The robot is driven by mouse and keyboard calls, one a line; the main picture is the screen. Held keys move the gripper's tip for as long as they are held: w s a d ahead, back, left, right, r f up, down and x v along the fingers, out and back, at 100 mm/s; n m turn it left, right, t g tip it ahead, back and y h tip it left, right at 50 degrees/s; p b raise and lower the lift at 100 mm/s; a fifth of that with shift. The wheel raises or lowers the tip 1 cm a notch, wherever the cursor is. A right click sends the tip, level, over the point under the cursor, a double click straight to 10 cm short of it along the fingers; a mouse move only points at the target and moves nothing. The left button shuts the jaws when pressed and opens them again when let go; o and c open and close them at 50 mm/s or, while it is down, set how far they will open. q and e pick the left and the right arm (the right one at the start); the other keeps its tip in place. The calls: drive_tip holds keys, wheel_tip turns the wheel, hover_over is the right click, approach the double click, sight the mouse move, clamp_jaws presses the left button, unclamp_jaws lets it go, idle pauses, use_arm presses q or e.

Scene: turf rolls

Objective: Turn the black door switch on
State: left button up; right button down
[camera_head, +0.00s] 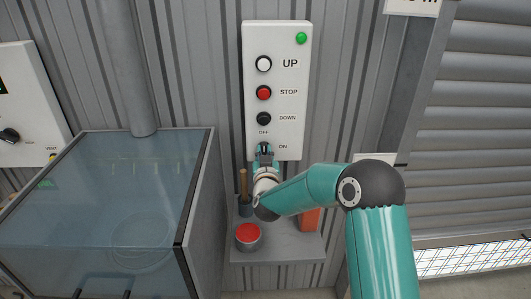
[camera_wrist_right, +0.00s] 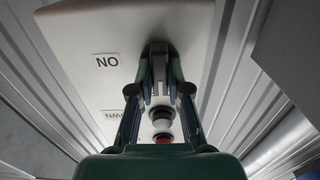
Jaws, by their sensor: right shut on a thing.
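The white door panel (camera_head: 290,100) hangs on the corrugated wall, with its black door switch (camera_head: 264,148) at the bottom between the printed words OFF and ON. My right gripper (camera_head: 264,153) reaches the switch from below and in front and covers most of it. In the right wrist view the two fingers of the right gripper (camera_wrist_right: 159,62) close together at the panel face, shut on the switch. The ON label (camera_wrist_right: 107,62) is upside down beside them. The switch's exact angle is hidden by the fingers. My left gripper is out of view.
Above the switch are a black DOWN button (camera_head: 264,118), a red STOP button (camera_head: 264,93) and a white UP button (camera_head: 264,64). A shelf (camera_head: 285,248) below holds a red-topped pot (camera_head: 248,236). A glass-topped cabinet (camera_head: 110,200) stands left; a shutter (camera_head: 490,130) is right.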

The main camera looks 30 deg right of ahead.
drive_tip(key=shift+f+m+b, duration=0.2)
drive_tip(key=shift+m+b, duration=0.1)
drive_tip(key=shift+b, duration=0.35)
drive_tip(key=shift+s+d+f+m+b, duration=0.1)
drive_tip(key=shift+m+b, duration=2.8)
drive_tip(key=shift+b, duration=0.6)
drive_tip(key=shift+d+f+m+b, duration=0.1)
drive_tip(key=shift+f+m+b, duration=0.05)
drive_tip(key=shift+m+b, duration=3.05)
drive_tip(key=shift+s+d+f+m+b, duration=0.1)
drive_tip(key=shift+m+b, duration=2.5)
drive_tip(key=shift+b, duration=1.2)
drive_tip(key=c, duration=1.1)
unclamp_jaws()
drive_tip(key=shift+r, duration=0.15)
drive_tip(key=shift+a+r, duration=0.1)
